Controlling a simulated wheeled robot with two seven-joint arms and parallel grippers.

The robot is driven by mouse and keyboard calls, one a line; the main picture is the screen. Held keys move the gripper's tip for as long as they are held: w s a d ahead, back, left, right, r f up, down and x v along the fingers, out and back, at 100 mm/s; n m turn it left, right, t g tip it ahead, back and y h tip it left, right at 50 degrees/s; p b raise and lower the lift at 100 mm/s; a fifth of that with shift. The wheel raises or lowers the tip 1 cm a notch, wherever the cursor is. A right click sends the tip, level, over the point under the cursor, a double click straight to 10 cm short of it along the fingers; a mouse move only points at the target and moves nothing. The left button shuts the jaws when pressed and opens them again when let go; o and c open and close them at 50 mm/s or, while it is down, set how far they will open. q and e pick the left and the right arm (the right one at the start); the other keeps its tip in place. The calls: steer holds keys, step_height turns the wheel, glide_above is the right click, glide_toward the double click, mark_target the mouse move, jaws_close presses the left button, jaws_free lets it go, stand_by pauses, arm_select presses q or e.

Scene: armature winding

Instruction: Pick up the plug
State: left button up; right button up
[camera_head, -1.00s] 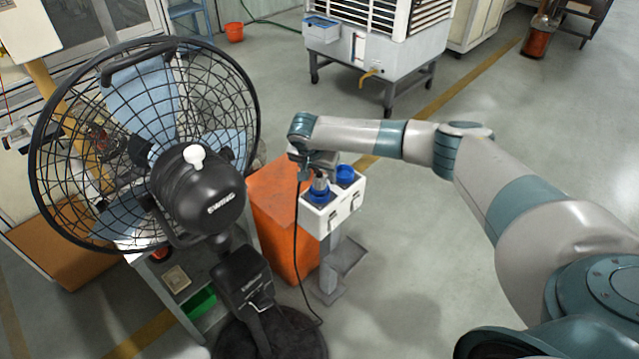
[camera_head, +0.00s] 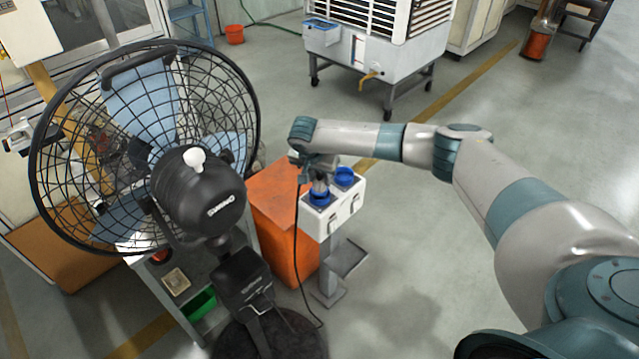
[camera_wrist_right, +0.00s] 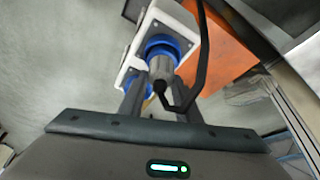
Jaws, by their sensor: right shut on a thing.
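The plug (camera_wrist_right: 161,68) is a grey cylinder with a black cable bending out of its near end. It stands upright at a blue socket (camera_head: 320,199) on top of the white socket box (camera_head: 333,217); how deep it sits is hidden. My right gripper (camera_head: 319,181) comes down on it from above. In the right wrist view, the two dark fingers of the right gripper (camera_wrist_right: 160,98) lie on either side of the plug, shut on it. The black cable (camera_head: 296,235) hangs from there toward the fan base. My left gripper is not in view.
A second blue socket (camera_head: 345,177) is right beside the plug. A large black fan (camera_head: 150,140) stands close on the left, and an orange box (camera_head: 280,215) is behind the socket stand (camera_head: 330,285). The floor to the right is free.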

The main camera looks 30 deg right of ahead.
steer(key=shift+r, duration=0.1)
